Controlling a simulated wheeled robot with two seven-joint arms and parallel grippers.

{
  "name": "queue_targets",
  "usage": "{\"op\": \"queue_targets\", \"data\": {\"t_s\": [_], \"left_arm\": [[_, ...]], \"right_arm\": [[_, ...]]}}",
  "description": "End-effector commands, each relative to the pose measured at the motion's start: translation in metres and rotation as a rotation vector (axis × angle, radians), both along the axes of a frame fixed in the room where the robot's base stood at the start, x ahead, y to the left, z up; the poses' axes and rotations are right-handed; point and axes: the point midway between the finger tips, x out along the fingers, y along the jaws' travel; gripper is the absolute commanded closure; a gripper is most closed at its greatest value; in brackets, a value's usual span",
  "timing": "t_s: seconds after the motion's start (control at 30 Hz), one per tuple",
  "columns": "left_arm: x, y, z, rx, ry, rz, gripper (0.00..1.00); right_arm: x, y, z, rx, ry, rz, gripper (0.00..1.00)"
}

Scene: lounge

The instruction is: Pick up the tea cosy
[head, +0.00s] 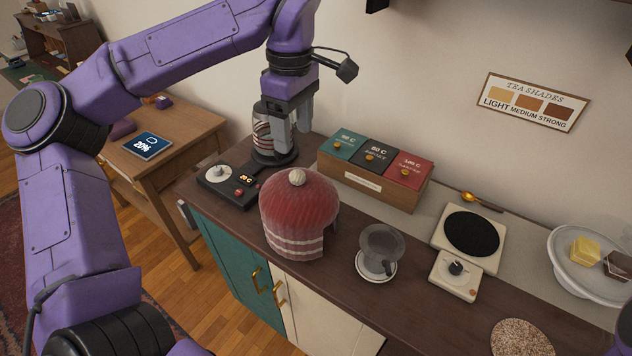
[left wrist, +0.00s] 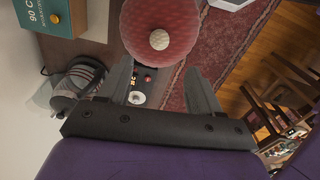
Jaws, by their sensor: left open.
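The tea cosy (head: 298,212) is a red knitted dome with a cream pompom on top and pale stripes around its lower edge. It stands upright on the dark counter, and a grey part shows at its right side. In the left wrist view the tea cosy (left wrist: 184,30) appears at the top, beyond the fingertips. My left gripper (head: 293,132) is open and empty, pointing down above and behind the cosy, in front of the striped glass vessel. In the left wrist view its two fingers (left wrist: 160,78) are spread apart. My right gripper does not show.
A control base with a knob (head: 218,174) sits left of the cosy. A striped glass vessel (head: 262,135) stands behind. A box of tea drawers (head: 372,187), a grey cup on a saucer (head: 378,250), a scale (head: 440,235) and a cake stand (head: 575,285) are to the right.

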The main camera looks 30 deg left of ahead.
Motion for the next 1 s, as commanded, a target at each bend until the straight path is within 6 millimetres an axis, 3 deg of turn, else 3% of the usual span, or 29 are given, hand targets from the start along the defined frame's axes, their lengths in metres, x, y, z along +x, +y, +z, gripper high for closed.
{"op": "queue_targets", "data": {"t_s": [0.1, 0.7, 0.93, 0.97, 1.0], "left_arm": [[-0.001, -0.001, -0.003, -0.018, 0.002, -0.01, 0.36], [0.0, -0.001, -0.097, -0.017, 0.003, -0.011, 0.36], [0.0, -0.001, -0.101, -0.017, 0.0, -0.008, 0.36], [0.0, -0.001, -0.101, -0.017, 0.0, -0.008, 0.39], [0.0, -0.001, -0.101, -0.017, 0.0, -0.008, 0.52]], "right_arm": [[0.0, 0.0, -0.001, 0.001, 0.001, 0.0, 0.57], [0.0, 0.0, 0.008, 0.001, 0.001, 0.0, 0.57], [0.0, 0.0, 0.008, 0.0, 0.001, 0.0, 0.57], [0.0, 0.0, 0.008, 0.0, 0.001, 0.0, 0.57], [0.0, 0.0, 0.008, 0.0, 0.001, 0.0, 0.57]]}}
